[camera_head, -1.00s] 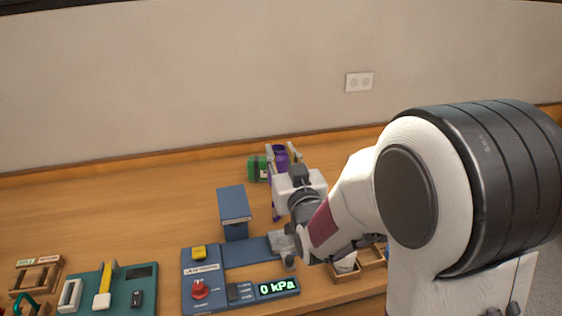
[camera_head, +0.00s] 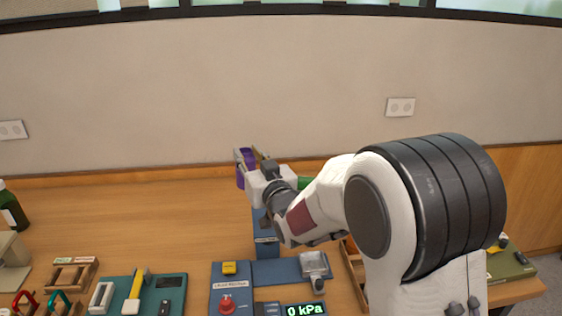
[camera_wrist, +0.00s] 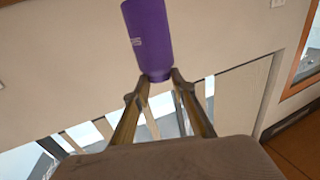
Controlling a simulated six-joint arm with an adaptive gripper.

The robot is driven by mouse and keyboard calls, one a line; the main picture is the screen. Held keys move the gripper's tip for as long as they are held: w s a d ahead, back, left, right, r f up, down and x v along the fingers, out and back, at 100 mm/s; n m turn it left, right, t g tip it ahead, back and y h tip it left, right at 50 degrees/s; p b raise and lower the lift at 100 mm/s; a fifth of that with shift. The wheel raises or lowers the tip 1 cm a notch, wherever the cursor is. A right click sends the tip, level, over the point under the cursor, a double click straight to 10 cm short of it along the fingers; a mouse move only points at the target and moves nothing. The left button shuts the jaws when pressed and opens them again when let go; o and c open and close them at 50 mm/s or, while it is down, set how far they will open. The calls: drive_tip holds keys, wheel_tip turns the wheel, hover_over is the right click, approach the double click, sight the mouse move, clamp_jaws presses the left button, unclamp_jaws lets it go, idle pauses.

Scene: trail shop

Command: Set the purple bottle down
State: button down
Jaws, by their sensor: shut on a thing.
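The purple bottle (camera_wrist: 148,38) is held between the two fingers of my gripper (camera_wrist: 158,84) in the wrist view. In the head view the purple bottle (camera_head: 244,168) shows partly, with my gripper (camera_head: 250,170) around it. My gripper is shut on it above the back part of the wooden table (camera_head: 150,215). My wrist and arm hide part of the bottle, and I cannot tell its exact height over the table.
A blue block-like stand (camera_head: 266,244) is below my gripper. A blue panel with a red knob (camera_head: 227,304) and a 0 kPa display (camera_head: 306,310) is in front. A green board (camera_head: 172,290) and wooden racks (camera_head: 72,272) stand left. The table's back left is clear.

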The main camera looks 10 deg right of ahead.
drive_tip(key=w+a+n+g+y, duration=0.2)
drive_tip(key=a+y, duration=0.1)
drive_tip(key=a, duration=0.8)
drive_tip(key=w+a+n+g+y, duration=0.1)
drive_tip(key=w+a+n+y, duration=0.1)
drive_tip(key=a, duration=0.9)
wheel_tip(320, 180, down, 14)
drive_tip(key=shift+a, duration=0.15)
wheel_tip(320, 180, down, 7)
drive_tip(key=shift+r, duration=0.2)
drive_tip(key=shift+s+f, duration=0.1)
drive_tip(key=shift+f, duration=0.6)
idle(1.0)
drive_tip(key=c, duration=1.6)
unclamp_jaws()
drive_tip(key=shift+s+d+f, duration=0.15)
drive_tip(key=shift+d, duration=0.05)
